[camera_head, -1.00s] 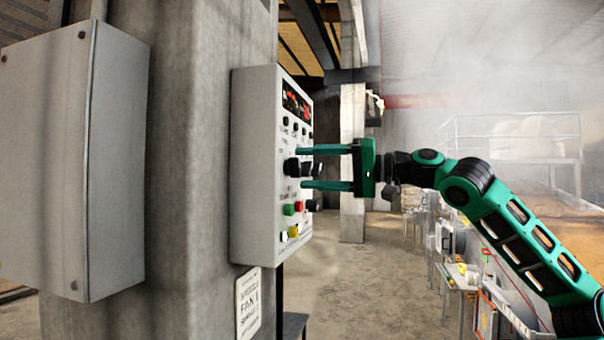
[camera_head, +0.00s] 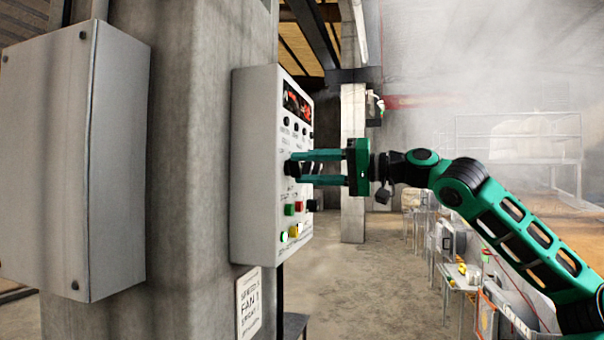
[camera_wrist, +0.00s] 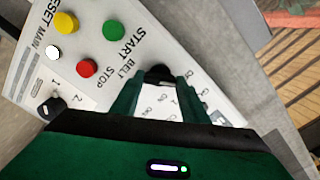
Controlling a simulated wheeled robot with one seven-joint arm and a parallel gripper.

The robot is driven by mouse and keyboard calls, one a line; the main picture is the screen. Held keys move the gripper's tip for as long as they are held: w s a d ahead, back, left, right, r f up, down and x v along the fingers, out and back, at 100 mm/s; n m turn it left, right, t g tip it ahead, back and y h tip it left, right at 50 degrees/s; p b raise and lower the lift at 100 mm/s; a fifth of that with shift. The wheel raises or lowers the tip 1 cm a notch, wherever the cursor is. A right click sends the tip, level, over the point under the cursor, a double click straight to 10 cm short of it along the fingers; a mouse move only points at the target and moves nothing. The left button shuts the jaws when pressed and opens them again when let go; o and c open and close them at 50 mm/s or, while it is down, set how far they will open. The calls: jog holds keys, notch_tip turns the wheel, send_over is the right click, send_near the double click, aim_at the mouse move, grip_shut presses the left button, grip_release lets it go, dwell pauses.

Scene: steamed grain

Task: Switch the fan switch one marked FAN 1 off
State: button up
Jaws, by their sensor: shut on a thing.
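A grey control panel (camera_head: 255,170) is fixed to a concrete pillar, its face turned to the right. My gripper (camera_head: 296,168) reaches it from the right, with its green fingers shut on a black rotary knob at mid-height. The wrist view shows this black knob (camera_wrist: 158,74) between the fingertips, with ON lettering beside it. Which label belongs to the held knob cannot be read clearly.
Below the fingers are green (camera_head: 289,209), red (camera_head: 299,206) and yellow buttons. Small black knobs (camera_head: 286,121) sit above. Another black knob (camera_wrist: 50,108) is marked 1 and 2. A grey box (camera_head: 70,160) is at left.

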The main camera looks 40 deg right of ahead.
jog(key=shift+f+n, duration=0.2)
jog(key=shift+n, duration=0.3)
jog(key=o, duration=1.1)
jog(key=shift+c, duration=0.2)
jog(key=shift+s+d+r, duration=0.1)
jog(key=shift+d, duration=0.05)
jog(key=v, duration=1)
jog(key=shift+d, duration=0.2)
jog(key=shift+s+a, duration=0.1)
jog(key=shift+s, duration=0.1)
